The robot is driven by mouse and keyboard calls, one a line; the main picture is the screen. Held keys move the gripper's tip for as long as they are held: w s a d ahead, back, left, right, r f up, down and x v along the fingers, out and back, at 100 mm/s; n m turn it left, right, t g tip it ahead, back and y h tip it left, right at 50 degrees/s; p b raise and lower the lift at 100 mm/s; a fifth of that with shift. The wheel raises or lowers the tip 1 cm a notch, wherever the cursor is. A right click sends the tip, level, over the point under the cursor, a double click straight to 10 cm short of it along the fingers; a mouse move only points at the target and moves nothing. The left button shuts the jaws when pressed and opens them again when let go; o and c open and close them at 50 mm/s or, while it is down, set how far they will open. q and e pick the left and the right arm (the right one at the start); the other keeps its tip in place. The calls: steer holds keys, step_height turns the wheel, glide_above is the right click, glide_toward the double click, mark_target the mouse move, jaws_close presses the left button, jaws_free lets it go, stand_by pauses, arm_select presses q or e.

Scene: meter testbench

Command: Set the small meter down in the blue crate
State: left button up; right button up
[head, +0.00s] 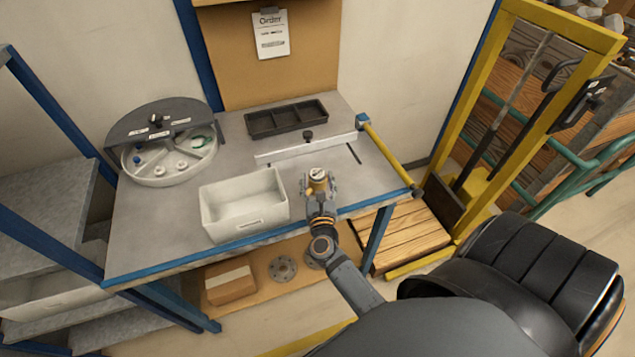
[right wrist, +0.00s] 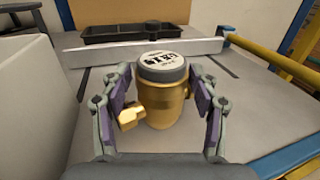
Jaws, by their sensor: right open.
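The small meter (head: 317,174) is a brass-coloured body with a grey rim and a white dial on top. It stands upright on the grey workbench (head: 150,240) and shows large in the right wrist view (right wrist: 165,103), with a side stub pointing left. My right gripper (head: 319,185) is open, its two fingers on either side of the meter; in the right wrist view (right wrist: 162,88) gaps show between the fingers and the body. No blue crate shows; an off-white bin (head: 242,222) stands left of the meter. My left gripper is not in view.
A pale straight bar (head: 300,149) lies behind the meter, with a black compartment tray (head: 286,118) beyond it. A round divided carousel (head: 165,165) stands at the left back. A yellow rail (head: 393,158) runs along the bench's right edge.

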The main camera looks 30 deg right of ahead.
mark_target(316, 168)
steer(key=x, duration=0.5)
steer(key=shift+d+p, duration=0.15)
steer(key=shift+p, duration=0.25)
steer(key=shift+r, duration=0.1)
steer(key=shift+s, duration=0.1)
steer(key=shift+c, duration=1.3)
jaws_close()
